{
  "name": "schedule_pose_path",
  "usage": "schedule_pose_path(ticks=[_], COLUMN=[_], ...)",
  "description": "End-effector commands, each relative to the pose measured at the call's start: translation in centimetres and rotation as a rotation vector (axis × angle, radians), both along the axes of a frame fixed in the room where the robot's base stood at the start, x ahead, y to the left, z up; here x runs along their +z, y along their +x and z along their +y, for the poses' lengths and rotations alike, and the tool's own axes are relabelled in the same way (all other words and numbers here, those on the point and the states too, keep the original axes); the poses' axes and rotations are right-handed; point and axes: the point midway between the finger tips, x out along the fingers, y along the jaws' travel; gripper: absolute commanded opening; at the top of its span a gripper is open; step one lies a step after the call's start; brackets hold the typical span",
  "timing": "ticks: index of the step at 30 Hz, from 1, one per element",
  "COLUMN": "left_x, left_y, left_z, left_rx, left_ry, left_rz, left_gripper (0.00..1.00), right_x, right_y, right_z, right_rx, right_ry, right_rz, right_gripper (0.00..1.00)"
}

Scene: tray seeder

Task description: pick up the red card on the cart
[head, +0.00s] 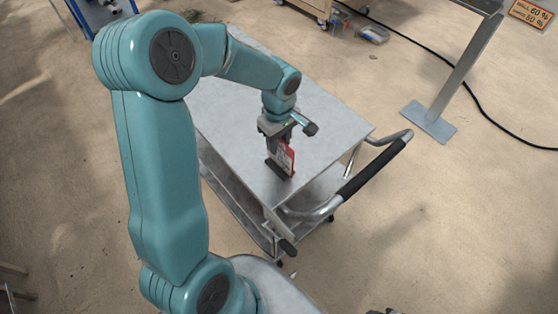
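The red card (289,158), with a pale printed part, shows upright near the handle end of the cart's top (235,110). My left gripper (279,152) points down at the card from above, its fingers right at the card. The fingers partly cover the card, and I cannot tell whether they are closed on it or only beside it. A dark flat piece (278,170) shows at the card's lower edge; whether it is a fingertip or a stand is unclear. My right gripper does not show.
The cart has a lower shelf and a push handle (372,172) with a black grip at its right. The rest of its top looks bare. A metal post on a foot plate (430,122) and a black cable (475,100) stand off to the right. Sandy floor around is mostly open.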

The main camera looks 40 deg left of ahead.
Motion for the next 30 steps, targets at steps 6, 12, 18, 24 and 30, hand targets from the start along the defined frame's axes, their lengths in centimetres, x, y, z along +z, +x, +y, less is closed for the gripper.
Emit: schedule_pose_path(ticks=[6, 12, 18, 24, 30], left_x=[0.0, 0.0, 0.1, 1.7, 6.4], left_y=[0.0, 0.0, 0.0, 0.1, 0.1], left_z=[0.0, 0.0, 0.0, 0.0, 0.0], left_rx=[0.0, 0.0, 0.0, 0.0, 0.0], left_ry=[0.0, 0.0, 0.0, 0.002, 0.001], left_rz=[0.0, 0.0, -0.001, -0.004, -0.009], left_gripper=[0.09, 0.0, 0.0, 0.0, 0.0], right_x=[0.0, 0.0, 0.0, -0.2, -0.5], right_y=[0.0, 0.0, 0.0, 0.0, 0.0], right_z=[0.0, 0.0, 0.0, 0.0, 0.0], right_rx=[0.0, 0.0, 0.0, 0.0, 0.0], right_ry=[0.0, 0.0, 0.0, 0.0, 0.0], right_rz=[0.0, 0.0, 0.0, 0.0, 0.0], right_gripper=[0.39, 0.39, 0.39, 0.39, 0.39])
